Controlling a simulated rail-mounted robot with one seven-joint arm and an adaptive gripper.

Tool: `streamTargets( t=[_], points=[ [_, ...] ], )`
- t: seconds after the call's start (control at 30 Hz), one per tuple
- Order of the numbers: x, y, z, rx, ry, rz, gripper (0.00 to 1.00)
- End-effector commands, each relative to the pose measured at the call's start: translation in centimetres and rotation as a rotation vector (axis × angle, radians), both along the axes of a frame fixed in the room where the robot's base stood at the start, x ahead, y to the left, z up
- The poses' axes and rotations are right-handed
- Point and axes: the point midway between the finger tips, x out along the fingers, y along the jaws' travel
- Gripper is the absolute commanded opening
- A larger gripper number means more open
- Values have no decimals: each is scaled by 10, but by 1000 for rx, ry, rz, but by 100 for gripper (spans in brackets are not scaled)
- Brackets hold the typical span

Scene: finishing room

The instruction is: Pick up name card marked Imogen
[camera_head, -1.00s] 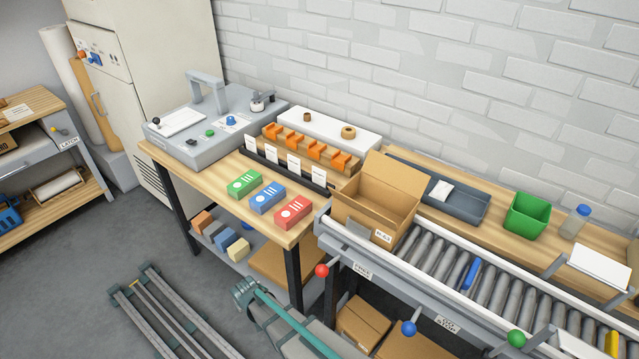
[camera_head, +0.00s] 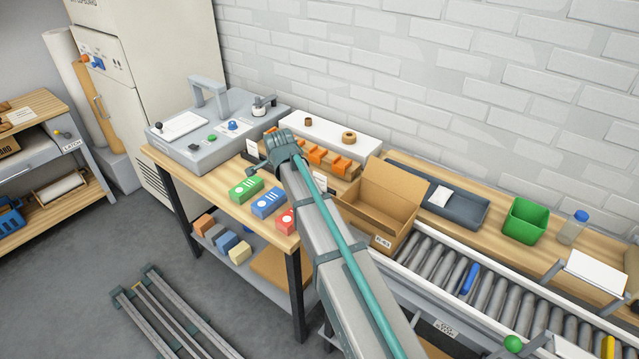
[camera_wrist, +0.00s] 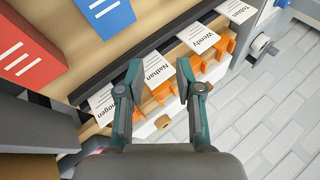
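The name card marked Imogen (camera_wrist: 101,104) is white and stands in the dark card rack (camera_wrist: 95,76), partly covered by my gripper's left finger in the wrist view. In the head view it appears as the rightmost card (camera_head: 320,181), beside my arm. My gripper (camera_wrist: 159,64) is open and empty. In the wrist view its fingertips lie either side of the card marked Nathan (camera_wrist: 150,70), with Imogen to the left. I cannot tell the height above the cards. The card marked Wendy (camera_wrist: 199,39) and another, partly cut off (camera_wrist: 236,9), stand further right.
Red (camera_wrist: 23,46) and blue (camera_wrist: 88,14) boxes lie beside the rack. An orange-pegged wooden holder (camera_head: 338,163) stands behind the cards. An open cardboard box (camera_head: 381,210) stands right of my arm. A grey machine (camera_head: 205,140) is at the left, and the brick wall is behind.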

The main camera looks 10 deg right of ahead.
Motion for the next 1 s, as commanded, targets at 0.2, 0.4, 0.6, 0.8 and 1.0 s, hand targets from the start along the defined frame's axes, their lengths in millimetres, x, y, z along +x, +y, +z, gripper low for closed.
streamTargets(
  t=[0.2, 0.4, 0.6, 0.8, 1.0],
  points=[
    [-2, -97, 2, 438, 253, -571, 35],
    [-15, -147, 12, 688, 424, -937, 35],
    [-21, -163, 14, 772, 494, -1075, 35],
    [-15, -157, -5, 775, 499, -1081, 35],
    [-7, -150, -29, 773, 496, -1079, 35]
  ],
)
